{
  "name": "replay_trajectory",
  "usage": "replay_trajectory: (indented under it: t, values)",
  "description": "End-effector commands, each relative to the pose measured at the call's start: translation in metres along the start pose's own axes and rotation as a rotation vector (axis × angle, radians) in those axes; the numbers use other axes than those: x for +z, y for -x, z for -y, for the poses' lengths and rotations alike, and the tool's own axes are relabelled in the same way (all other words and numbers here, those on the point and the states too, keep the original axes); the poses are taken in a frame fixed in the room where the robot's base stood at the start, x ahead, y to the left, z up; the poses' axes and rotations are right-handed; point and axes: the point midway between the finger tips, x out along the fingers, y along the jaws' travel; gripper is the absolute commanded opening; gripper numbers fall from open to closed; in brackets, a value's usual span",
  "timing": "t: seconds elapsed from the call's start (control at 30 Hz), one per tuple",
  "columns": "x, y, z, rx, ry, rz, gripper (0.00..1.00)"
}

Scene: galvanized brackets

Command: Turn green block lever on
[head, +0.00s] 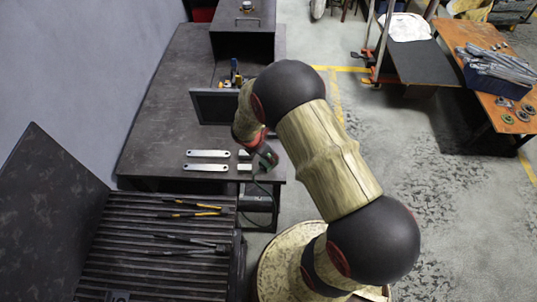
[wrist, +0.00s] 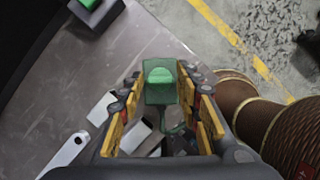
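A green block (wrist: 161,88) with a lighter rounded top shows in the wrist view, between the far ends of my gripper's fingers (wrist: 164,78). The fingers have yellow pads and stand apart, with a narrow gap visible on each side of the block. I cannot tell whether either finger touches it. A second green piece (wrist: 88,3) sits at the top left edge of the wrist view, partly cut off. In the head view my gripper (head: 262,156) is low over the bench's right edge, and my arm hides much of that spot. The lever's position cannot be told.
Two flat metal brackets (head: 207,153) (head: 205,167) lie on the dark bench (head: 160,130) left of my gripper. Small pale pieces (head: 245,168) are beside them. A ribbed tray (head: 120,245) with tools is in front.

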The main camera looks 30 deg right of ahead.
Motion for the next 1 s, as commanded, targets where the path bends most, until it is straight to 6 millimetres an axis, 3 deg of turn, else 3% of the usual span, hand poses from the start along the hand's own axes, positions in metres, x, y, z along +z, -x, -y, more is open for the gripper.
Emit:
replay_trajectory:
  t: [0.53,1.0]
  values:
    - [0.0,0.0001,-0.0001,0.0,0.0,0.0,0.01]
    - [0.0003,-0.0002,-0.0016,-0.043,-0.103,0.001,0.0]
